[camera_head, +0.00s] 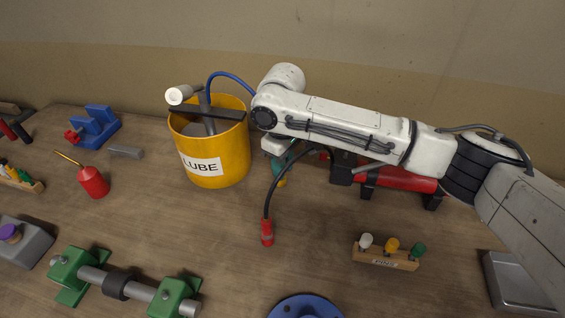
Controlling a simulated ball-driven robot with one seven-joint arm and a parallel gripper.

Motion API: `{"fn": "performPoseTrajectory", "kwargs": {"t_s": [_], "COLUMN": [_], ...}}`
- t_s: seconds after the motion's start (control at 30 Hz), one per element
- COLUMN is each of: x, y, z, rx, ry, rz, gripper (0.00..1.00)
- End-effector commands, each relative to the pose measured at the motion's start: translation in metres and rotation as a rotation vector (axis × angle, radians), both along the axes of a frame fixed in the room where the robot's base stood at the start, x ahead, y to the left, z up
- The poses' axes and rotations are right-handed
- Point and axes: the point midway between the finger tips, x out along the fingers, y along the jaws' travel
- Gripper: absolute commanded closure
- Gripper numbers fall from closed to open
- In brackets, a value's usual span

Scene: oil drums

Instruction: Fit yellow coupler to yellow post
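A wooden block (370,259) at the lower right carries a white, a yellow (392,245) and a green rounded piece in a row; its label is too small to read surely. The yellow one may be the yellow post. A small yellow piece (282,182) shows just under a teal part (281,163) below my forearm; it may be the yellow coupler, but most of it is hidden. My white arm reaches in from the right and bends over the bench centre. My gripper's fingers cannot be made out under the arm, and I cannot tell whether they hold anything.
A yellow LUBE drum (222,158) stands left of my arm. A black hose ends in a red coupler (267,232) on the bench. A red cylinder (395,178) lies behind my arm. A green-clamped shaft (118,284), blue flange (305,307) and metal tray (515,280) line the front.

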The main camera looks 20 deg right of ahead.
Motion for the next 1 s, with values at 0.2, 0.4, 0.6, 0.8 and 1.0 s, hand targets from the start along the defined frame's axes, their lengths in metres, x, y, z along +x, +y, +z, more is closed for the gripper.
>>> {"fn": "performPoseTrajectory", "kwargs": {"t_s": [0.2, 0.4, 0.6, 0.8, 1.0], "x": [-0.0004, -0.0004, -0.0003, -0.0003, -0.0003], "y": [0.0004, 0.0004, 0.0002, 0.0002, 0.0001], "z": [-0.0057, -0.0087, -0.0086, -0.0086, -0.0086], "rx": [0.001, 0.000, 0.001, 0.001, 0.001], "ry": [0.002, 0.001, 0.001, 0.001, 0.001], "rz": [0.000, 0.001, 0.001, 0.001, 0.000], "gripper": [1.00, 1.00, 1.00, 0.58, 0.45]}}
